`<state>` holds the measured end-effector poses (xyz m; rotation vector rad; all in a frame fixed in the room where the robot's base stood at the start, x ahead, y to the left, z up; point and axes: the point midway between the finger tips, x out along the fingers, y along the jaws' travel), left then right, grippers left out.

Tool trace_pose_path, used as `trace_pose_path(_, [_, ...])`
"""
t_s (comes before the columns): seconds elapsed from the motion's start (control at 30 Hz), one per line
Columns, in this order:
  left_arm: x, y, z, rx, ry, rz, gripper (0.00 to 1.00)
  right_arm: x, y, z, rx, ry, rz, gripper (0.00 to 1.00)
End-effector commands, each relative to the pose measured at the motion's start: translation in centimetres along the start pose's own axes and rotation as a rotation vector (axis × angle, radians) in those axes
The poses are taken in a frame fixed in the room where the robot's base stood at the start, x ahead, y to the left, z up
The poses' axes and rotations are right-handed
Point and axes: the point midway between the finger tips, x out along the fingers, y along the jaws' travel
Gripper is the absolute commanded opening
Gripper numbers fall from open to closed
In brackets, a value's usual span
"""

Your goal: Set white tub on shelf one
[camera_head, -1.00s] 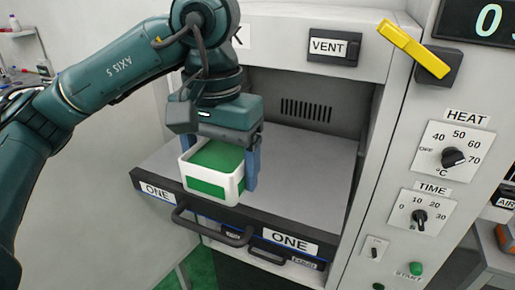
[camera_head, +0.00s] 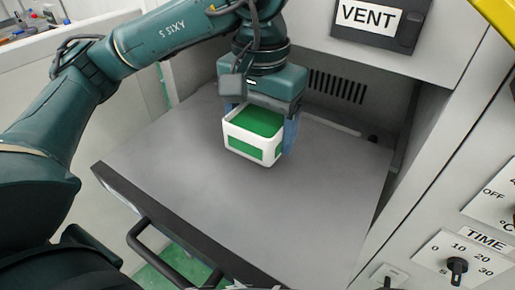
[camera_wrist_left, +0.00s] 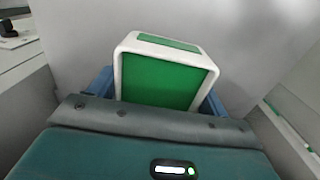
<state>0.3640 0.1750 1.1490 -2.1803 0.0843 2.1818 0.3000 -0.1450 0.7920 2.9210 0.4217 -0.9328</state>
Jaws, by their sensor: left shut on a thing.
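The shelf's label is not in view now. My right gripper is not in view.
A black handle (camera_head: 165,245) runs along the shelf's front edge. The VENT panel (camera_head: 375,22) is above the opening, and the TIME dial (camera_head: 457,265) is on the right-hand panel. The shelf is clear in front of the tub and to its left.

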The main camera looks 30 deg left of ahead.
Motion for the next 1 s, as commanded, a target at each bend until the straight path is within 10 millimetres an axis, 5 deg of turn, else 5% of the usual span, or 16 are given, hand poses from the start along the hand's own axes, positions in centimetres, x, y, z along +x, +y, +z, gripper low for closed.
trace_pose_path(0.4, [4.8, 0.0, 0.0, -0.001, 0.000, 0.001, 0.51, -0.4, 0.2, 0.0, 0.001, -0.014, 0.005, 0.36])
trace_pose_path(0.83, [5.9, 0.0, 0.0, 0.000, 0.003, 0.001, 0.51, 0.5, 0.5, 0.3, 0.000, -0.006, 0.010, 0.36])
trace_pose_path(0.87, [5.6, 0.0, 0.0, 0.000, 0.003, 0.001, 0.80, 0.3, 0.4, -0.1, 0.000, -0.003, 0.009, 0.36])
trace_pose_path(1.0, [5.6, 0.0, 0.0, 0.000, 0.002, 0.001, 0.91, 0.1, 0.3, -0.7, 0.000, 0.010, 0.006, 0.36])
